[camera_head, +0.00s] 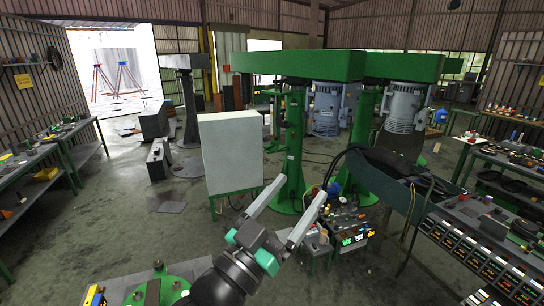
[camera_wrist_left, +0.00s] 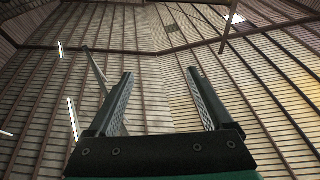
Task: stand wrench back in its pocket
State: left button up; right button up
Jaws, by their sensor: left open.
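My left gripper (camera_head: 302,187) is raised in the middle of the head view, pointing away from me, with its two pale fingers spread wide. It also shows in the left wrist view (camera_wrist_left: 160,73), open and empty, with only the wall and roof beyond the fingers. I cannot make out the wrench or its pocket in either view. My right gripper is not in view.
A green fixture (camera_head: 178,285) on a bench shows at the lower left edge. A grey cabinet (camera_head: 231,152) and green disperser machines (camera_head: 298,66) stand ahead. A long console (camera_head: 480,235) fills the right side. The left floor is fairly clear.

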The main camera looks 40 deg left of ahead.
pick_arm(q)
jog(key=s+d+r+t+h, duration=0.1)
jog(key=s+d+r+t, duration=0.1)
jog(key=s+r, duration=0.3)
jog(key=s+d+r+m+t+h, duration=0.1)
jog(key=s+d+r+t+h, duration=0.1)
jog(key=s+r, duration=0.4)
notch_tip(320, 180, up, 6)
jog(key=shift+d+f+t, duration=0.25)
jog(key=shift+d+t, duration=0.3)
jog(key=shift+t, duration=0.15)
jog(key=shift+o, duration=0.2)
jog(key=shift+o, duration=1)
jog(key=shift+f, duration=0.1)
